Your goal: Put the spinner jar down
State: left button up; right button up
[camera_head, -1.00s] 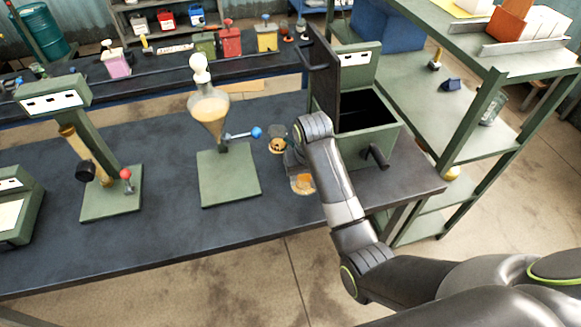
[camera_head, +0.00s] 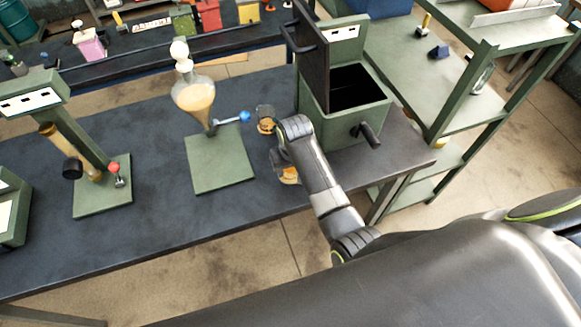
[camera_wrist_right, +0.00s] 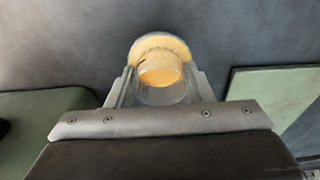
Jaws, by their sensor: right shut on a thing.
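My right gripper (camera_head: 285,170) is over the dark workbench (camera_head: 110,235), near its front edge and in front of the green box with a crank. It is shut on the spinner jar (camera_head: 290,175), a small clear jar with amber content, partly hidden by my wrist. In the right wrist view, the jar (camera_wrist_right: 160,72) sits between the two fingers of my gripper (camera_wrist_right: 157,88), with the dark bench top behind it. I cannot tell whether its base touches the bench. My left gripper is not in view.
The green box (camera_head: 340,120) has its lid open. Another amber jar (camera_head: 265,120) stands just behind my gripper. A glass funnel flask (camera_head: 194,95) on a green stand (camera_head: 220,160) is to the left. Bench is clear between the stands.

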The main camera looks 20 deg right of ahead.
jog(key=shift+f, duration=0.65)
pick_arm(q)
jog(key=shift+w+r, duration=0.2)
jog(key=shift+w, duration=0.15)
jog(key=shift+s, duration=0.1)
pick_arm(e)
jog(key=shift+f, duration=0.15)
jog(key=o, duration=1)
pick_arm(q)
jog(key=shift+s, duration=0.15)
pick_arm(e)
jog(key=shift+o, duration=0.2)
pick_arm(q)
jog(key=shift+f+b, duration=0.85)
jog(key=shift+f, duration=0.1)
pick_arm(e)
notch_tip(320, 180, up, 12)
jog(key=s, duration=0.2)
